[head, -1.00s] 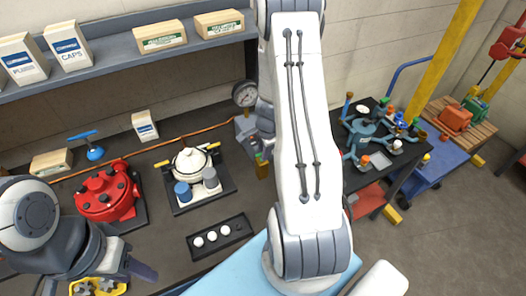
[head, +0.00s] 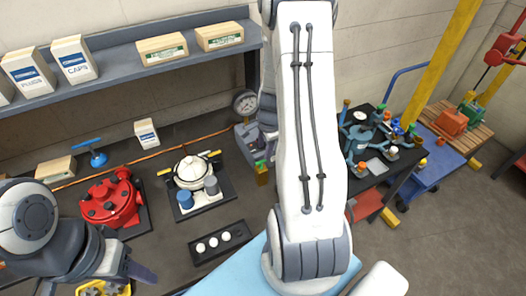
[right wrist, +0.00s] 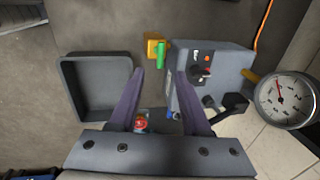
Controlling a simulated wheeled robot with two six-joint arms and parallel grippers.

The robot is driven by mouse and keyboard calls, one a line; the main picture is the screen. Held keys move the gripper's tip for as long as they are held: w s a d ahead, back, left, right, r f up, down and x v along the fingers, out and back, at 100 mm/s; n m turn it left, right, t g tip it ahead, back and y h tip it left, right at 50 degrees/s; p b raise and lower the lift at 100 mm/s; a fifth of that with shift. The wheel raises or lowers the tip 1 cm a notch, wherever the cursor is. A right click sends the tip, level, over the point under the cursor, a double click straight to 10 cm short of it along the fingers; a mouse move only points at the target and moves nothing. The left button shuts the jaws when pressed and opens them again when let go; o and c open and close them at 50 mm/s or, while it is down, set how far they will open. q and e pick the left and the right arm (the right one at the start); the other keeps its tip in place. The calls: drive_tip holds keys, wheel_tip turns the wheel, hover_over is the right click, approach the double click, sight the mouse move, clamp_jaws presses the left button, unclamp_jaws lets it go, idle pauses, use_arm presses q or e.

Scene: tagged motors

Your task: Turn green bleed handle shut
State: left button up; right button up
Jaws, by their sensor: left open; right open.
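The green bleed handle (right wrist: 161,54) is a short green bar beside a yellow brass fitting (right wrist: 152,42), left of the grey pump box (right wrist: 215,75) in the right wrist view. In the head view, the green handle (head: 261,163) shows small above the brass piece (head: 262,178). My right gripper (right wrist: 160,73) is open, its two fingers spread with the handle lying beyond the tips, between them in the picture. No contact shows. In the head view the right gripper is mostly hidden by my arm. My left gripper (head: 140,272) is open and empty at lower left.
A pressure gauge (head: 245,103) stands by the pump box. A grey tray (right wrist: 97,88) lies left of the handle. A red motor (head: 108,200) and a white motor (head: 190,175) stand on the bench. A black tray with white balls (head: 220,242) lies in front.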

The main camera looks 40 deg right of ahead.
drive_tip(key=shift+s+r, duration=0.25)
drive_tip(key=shift+r, duration=1)
drive_tip(key=shift+a, duration=0.15)
